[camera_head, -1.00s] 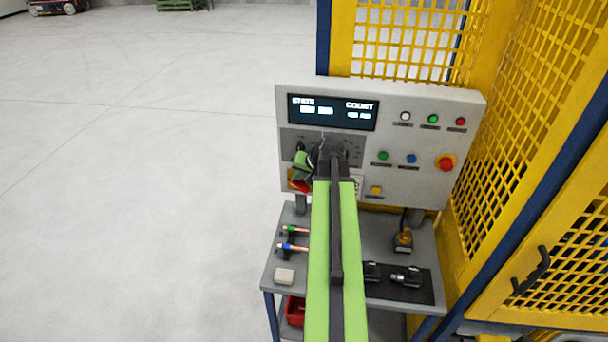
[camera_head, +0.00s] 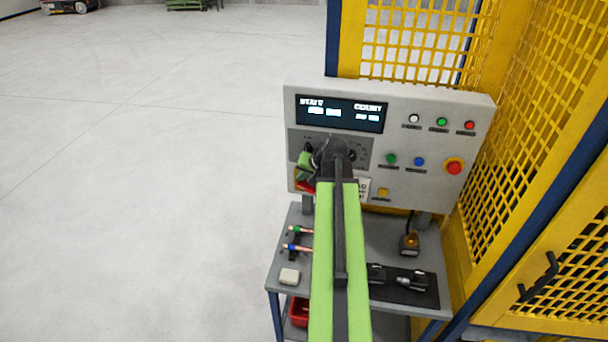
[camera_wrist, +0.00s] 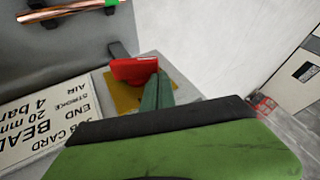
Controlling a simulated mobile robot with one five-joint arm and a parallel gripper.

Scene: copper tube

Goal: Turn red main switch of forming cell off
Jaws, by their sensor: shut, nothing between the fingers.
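The red main switch (camera_head: 306,187) is a red handle at the lower left of the grey control panel (camera_head: 400,190). In the wrist view the red handle (camera_wrist: 134,70) lies across a yellow plate (camera_wrist: 124,92). My gripper (camera_head: 305,165) is shut and empty at the panel's lower left, just above the red handle in the head view. In the wrist view its green fingers (camera_wrist: 158,90) are together at the right end of the handle. They look very close to it; I cannot tell whether they touch. My arm hides part of the panel.
A job card (camera_wrist: 45,125) lies beside the switch in the wrist view, with a copper tube (camera_wrist: 65,12) near the top. A red emergency button (camera_head: 454,167) is on the panel's right. Below is a bench (camera_head: 378,232) with tools. Yellow mesh fencing (camera_head: 540,130) stands right; the left floor is open.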

